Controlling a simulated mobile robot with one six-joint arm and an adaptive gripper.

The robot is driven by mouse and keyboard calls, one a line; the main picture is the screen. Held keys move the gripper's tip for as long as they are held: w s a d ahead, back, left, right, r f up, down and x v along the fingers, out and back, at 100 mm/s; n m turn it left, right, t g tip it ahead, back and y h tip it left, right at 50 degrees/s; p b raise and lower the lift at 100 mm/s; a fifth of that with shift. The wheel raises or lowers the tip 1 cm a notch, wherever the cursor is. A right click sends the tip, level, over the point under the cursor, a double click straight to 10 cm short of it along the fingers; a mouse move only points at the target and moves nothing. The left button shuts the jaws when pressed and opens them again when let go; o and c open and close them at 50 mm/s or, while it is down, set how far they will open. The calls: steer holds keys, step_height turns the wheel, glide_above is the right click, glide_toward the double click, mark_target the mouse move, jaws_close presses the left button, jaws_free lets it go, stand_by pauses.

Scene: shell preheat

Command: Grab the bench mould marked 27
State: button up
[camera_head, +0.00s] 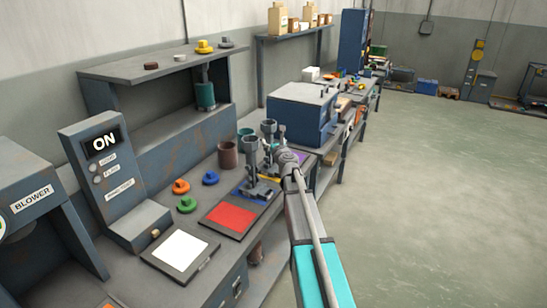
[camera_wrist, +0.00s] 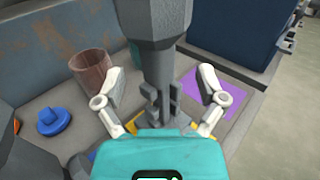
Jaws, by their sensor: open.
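Two grey moulds with cup-shaped tops stand upright on the bench: a nearer mould (camera_head: 252,160) by a blue mat, and a farther mould (camera_head: 269,130) by a yellow mat. No number is legible on either. My gripper (camera_head: 289,158) is beside them at their right. In the wrist view, my gripper (camera_wrist: 161,82) is open, with one finger on each side of a tall grey mould (camera_wrist: 157,45), which stands near a yellow mat. I cannot tell whether the fingers touch it. My teal wrist housing hides part of its base.
A brown cup (camera_head: 227,154) stands left of the moulds. Orange (camera_head: 180,187), blue (camera_head: 210,178) and green (camera_head: 187,204) knobbed pieces lie nearer. A blue-grey box (camera_head: 300,112) stands behind. A red mat (camera_head: 232,217) is clear, as is a purple mat (camera_wrist: 222,96).

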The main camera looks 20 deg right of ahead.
mark_target(270, 137)
steer(key=shift+w+d, duration=0.15)
steer(key=shift+w, duration=2.35)
jaws_close()
